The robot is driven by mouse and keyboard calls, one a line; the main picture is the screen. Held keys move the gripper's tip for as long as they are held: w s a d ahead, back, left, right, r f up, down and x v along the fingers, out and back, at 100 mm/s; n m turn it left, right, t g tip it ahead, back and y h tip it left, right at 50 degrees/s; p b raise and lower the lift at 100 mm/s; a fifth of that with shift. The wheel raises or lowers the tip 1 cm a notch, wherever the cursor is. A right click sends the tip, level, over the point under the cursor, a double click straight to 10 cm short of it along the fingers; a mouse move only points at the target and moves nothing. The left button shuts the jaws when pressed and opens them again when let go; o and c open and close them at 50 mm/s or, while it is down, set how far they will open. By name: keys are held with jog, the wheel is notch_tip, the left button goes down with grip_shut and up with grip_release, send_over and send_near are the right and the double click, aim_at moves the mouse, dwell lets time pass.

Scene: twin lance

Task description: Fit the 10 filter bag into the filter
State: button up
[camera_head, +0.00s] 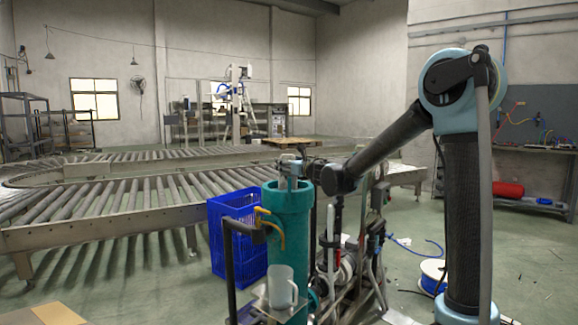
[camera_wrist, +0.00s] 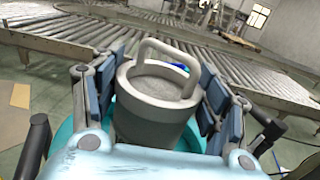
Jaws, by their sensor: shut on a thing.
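The filter bag (camera_wrist: 155,105) is a pale grey cylinder with a looped handle on its top rim. My gripper (camera_wrist: 160,95) is shut on it, with blue finger pads on the left and right sides of the bag. The filter (camera_head: 287,215) is an upright teal cylinder in the head view. In the head view my gripper (camera_head: 291,168) is right above the filter's mouth. The filter's teal rim (camera_wrist: 66,130) shows below and around the bag in the wrist view. How far the bag's lower end reaches into the filter is hidden.
A clear jug (camera_head: 281,287) stands in front of the filter, below yellow-handled pipework (camera_head: 268,225). A blue crate (camera_head: 238,240) stands at its left. Pumps and hoses (camera_head: 345,265) crowd its right. A roller conveyor (camera_head: 130,195) runs behind.

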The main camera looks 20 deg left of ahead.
aim_at(288, 174)
jog(key=shift+f, duration=2.4)
jog(key=shift+r, duration=0.1)
jog(key=shift+r, duration=7.7)
